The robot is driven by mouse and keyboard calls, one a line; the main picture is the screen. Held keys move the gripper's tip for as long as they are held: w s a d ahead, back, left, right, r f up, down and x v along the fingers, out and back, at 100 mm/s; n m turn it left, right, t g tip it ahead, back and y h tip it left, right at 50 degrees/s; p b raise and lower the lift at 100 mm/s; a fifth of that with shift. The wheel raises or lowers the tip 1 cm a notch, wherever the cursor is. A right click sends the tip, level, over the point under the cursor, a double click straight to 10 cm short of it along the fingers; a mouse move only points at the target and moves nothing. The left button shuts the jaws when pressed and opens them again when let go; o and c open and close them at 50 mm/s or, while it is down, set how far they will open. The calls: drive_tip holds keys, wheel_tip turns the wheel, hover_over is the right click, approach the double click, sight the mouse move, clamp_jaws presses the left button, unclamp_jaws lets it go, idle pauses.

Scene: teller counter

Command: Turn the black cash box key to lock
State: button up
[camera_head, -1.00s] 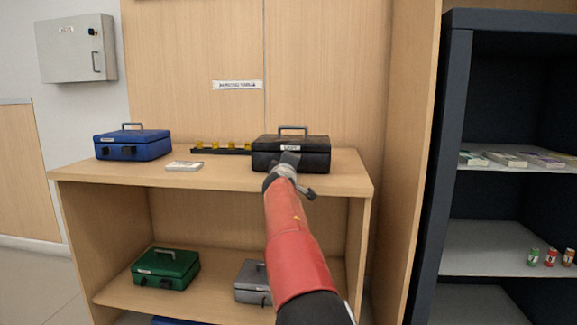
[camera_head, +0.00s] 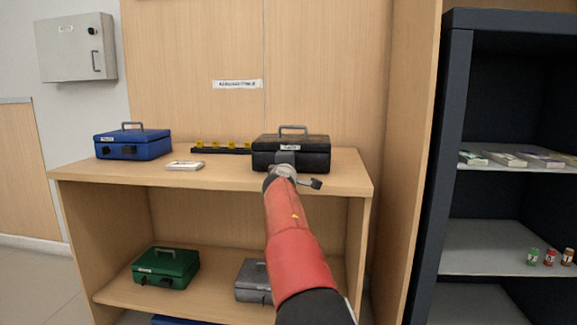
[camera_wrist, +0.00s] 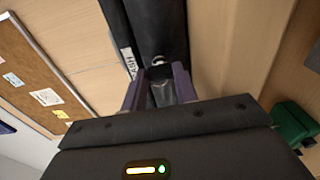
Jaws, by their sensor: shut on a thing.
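The black cash box (camera_head: 313,154) stands at the right end of the counter's top, its handle up and a small white label on its front. My gripper (camera_head: 285,160) is at the box's front face, just below the label, and covers the lock area in the head view. In the wrist view the dark box (camera_wrist: 168,24) fills the upper middle, turned sideways. My fingers (camera_wrist: 160,88) are shut around a small grey key (camera_wrist: 162,93), in front of a round silver lock piece (camera_wrist: 158,61). The key is mostly hidden by the fingers.
A blue cash box (camera_head: 133,145), a small white stack (camera_head: 185,165) and a black rack with yellow tags (camera_head: 222,148) stand to the left on the wooden counter (camera_head: 220,179). Green (camera_head: 165,268) and grey (camera_head: 253,281) boxes sit on the shelf below. A dark cabinet (camera_head: 457,150) stands right.

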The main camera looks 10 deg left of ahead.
drive_tip(key=o, duration=1)
drive_tip(key=s+b, duration=0.5)
drive_tip(key=s, duration=0.3)
drive_tip(key=shift+w, duration=0.1)
